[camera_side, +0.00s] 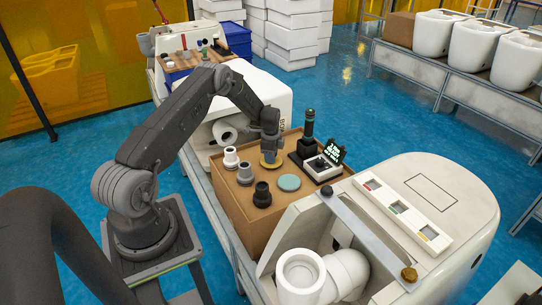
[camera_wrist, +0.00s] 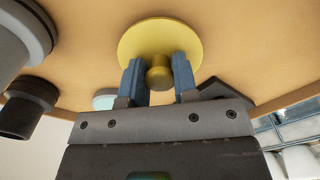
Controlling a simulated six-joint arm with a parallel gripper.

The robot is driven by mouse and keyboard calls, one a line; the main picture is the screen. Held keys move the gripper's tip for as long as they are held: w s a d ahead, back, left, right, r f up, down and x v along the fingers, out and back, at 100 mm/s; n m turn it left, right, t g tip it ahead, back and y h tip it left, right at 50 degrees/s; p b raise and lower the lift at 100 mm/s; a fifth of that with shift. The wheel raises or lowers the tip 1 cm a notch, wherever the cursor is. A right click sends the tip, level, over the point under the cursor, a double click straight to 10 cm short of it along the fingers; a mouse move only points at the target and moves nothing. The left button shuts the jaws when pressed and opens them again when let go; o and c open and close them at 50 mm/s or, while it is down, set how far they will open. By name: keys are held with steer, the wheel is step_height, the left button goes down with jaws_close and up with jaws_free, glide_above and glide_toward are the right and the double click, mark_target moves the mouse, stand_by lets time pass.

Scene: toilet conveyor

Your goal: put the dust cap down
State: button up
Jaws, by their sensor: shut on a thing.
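The dust cap is a yellow disc (camera_side: 270,161) with a round knob, at the cardboard top in the side view. In the wrist view the yellow dust cap (camera_wrist: 140,43) shows its knob between two blue fingers. My gripper (camera_wrist: 159,78) is shut on the knob, pointing down in the side view (camera_side: 270,151). The disc is at or just above the cardboard surface (camera_side: 232,200); I cannot tell whether it touches. The fingers partly hide the disc.
White (camera_side: 231,158), grey (camera_side: 245,174) and black (camera_side: 262,195) fittings stand left and front of the cap. A teal disc (camera_side: 289,183) lies to its right. A black tool (camera_side: 308,135) and a white display box (camera_side: 323,168) stand right. A toilet (camera_side: 440,210) is at front right.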

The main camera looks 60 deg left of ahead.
steer(key=shift+f, duration=0.15)
steer(key=o, duration=0.9)
step_height(320, 180, up, 12)
steer(key=s+d+r+n+t+y, duration=0.1)
steer(key=s+d+r+n, duration=0.15)
steer(key=d+r, duration=0.85)
steer(key=s+d+r+n+t, duration=0.2)
steer(key=s+d+r, duration=0.1)
steer(key=d+r, duration=0.75)
steer(key=s+d+r+n+t, duration=0.1)
steer(key=s+d+r+n, duration=0.1)
steer(key=s+d, duration=0.4)
steer(key=s+d+r+n+t+h, duration=0.1)
steer(key=s+d, duration=0.5)
steer(key=s, duration=0.8)
steer(key=shift+s+d+r+n+t, duration=0.2)
steer(key=shift+s+r+n+t, duration=0.15)
steer(key=shift+r+n, duration=0.5)
